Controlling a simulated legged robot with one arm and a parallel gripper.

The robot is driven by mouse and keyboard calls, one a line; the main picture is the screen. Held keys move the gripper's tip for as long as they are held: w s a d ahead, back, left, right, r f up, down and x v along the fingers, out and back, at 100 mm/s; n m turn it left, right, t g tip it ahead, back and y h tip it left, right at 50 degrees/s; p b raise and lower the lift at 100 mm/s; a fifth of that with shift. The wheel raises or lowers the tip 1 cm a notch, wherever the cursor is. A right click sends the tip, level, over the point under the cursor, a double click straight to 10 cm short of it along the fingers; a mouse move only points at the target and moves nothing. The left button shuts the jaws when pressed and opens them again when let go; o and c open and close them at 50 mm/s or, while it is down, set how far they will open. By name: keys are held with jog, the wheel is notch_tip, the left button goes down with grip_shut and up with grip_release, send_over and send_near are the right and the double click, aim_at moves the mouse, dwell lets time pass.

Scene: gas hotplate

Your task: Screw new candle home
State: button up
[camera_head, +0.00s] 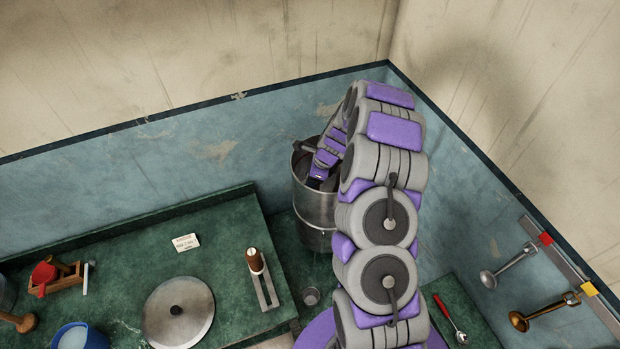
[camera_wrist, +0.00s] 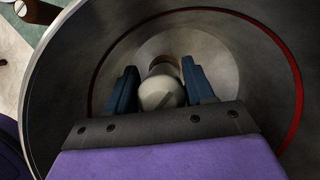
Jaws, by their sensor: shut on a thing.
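A tall steel vessel (camera_head: 314,205) stands at the back corner, open at the top. My arm bends down over it, and my gripper (camera_head: 318,176) reaches into its mouth; the vessel's rim hides most of the fingertips. In the wrist view my gripper (camera_wrist: 160,88) has its two blue fingers on either side of the pale, rounded candle (camera_wrist: 161,93), shut on it. The candle's lower end and seat are hidden.
A round steel lid (camera_head: 190,329), a white card (camera_head: 186,242) and a brown-and-white piece on a metal holder (camera_head: 267,290) rest on the green bench. A small metal cup (camera_head: 311,296) sits near my arm. Ladles (camera_head: 508,264) hang at right.

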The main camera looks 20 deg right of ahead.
jog(key=shift+f, duration=0.3)
jog(key=shift+r+p, duration=0.1)
jog(key=shift+p, duration=0.2)
jog(key=shift+m+t+h+p, duration=0.3)
jog(key=shift+m+p, duration=1)
jog(key=shift+p, duration=0.25)
jog(key=shift+m+t+h+p, duration=0.3)
jog(key=shift+m+p, duration=1)
jog(key=shift+p, duration=0.25)
